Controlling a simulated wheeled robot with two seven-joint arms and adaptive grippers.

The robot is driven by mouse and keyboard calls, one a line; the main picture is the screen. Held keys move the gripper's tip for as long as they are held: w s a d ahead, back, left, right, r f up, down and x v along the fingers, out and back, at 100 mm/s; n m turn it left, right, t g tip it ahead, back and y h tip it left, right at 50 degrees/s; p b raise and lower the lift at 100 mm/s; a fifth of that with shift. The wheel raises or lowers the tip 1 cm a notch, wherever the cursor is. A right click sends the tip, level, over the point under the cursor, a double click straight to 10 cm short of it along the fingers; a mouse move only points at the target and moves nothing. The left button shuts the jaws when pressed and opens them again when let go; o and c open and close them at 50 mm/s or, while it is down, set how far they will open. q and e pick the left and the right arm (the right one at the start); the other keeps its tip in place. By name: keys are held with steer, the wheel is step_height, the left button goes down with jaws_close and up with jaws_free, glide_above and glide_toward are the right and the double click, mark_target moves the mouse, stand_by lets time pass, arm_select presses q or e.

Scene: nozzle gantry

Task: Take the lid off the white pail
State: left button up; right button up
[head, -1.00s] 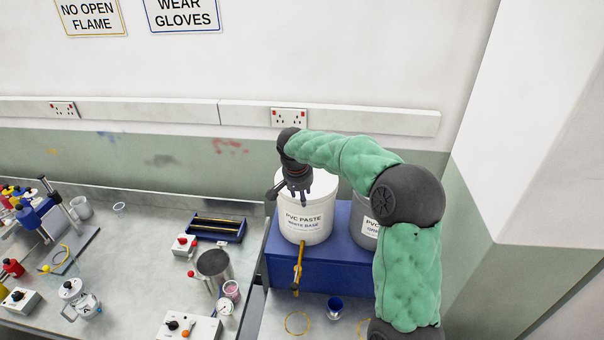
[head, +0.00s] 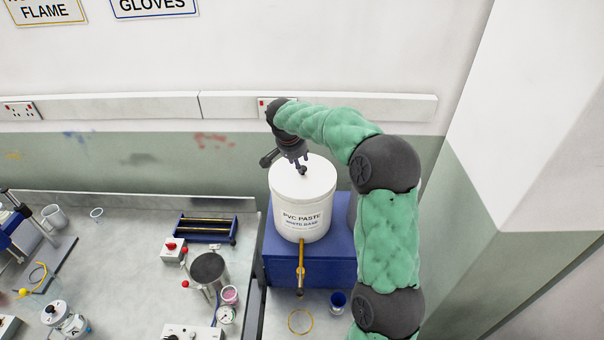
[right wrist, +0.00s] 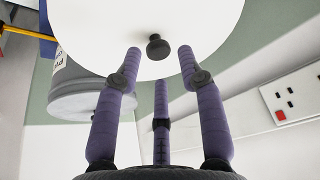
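The white pail (head: 300,215), labelled PVC PASTE WHITE BASE, stands upright on a blue block. Its white lid (head: 313,178) is on top, with a small dark knob (head: 302,170). My right gripper (head: 298,164) is above the lid at the knob. In the right wrist view the lid (right wrist: 205,20) fills the top, and the knob (right wrist: 158,47) lies just beyond and between the spread purple fingers of my right gripper (right wrist: 160,60). The fingers are open and hold nothing. My left gripper is out of view.
The blue block (head: 285,265) has a yellow-handled tap or tool at its front. A grey pail (right wrist: 95,95) stands beside the white one, hidden by my arm in the head view. A metal pot (head: 208,270) and gauge are left. The wall (head: 230,60) is close behind.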

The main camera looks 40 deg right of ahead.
mark_target(303, 167)
steer(key=x, duration=0.1)
steer(key=p+x, duration=0.1)
steer(key=x, duration=0.1)
steer(key=shift+d+f, duration=0.1)
steer(key=shift+d, duration=0.4)
steer(key=shift+w+f, duration=0.15)
steer(key=shift+f, duration=0.25)
steer(key=shift+r, duration=0.1)
jaws_close()
steer(key=shift+r, duration=0.1)
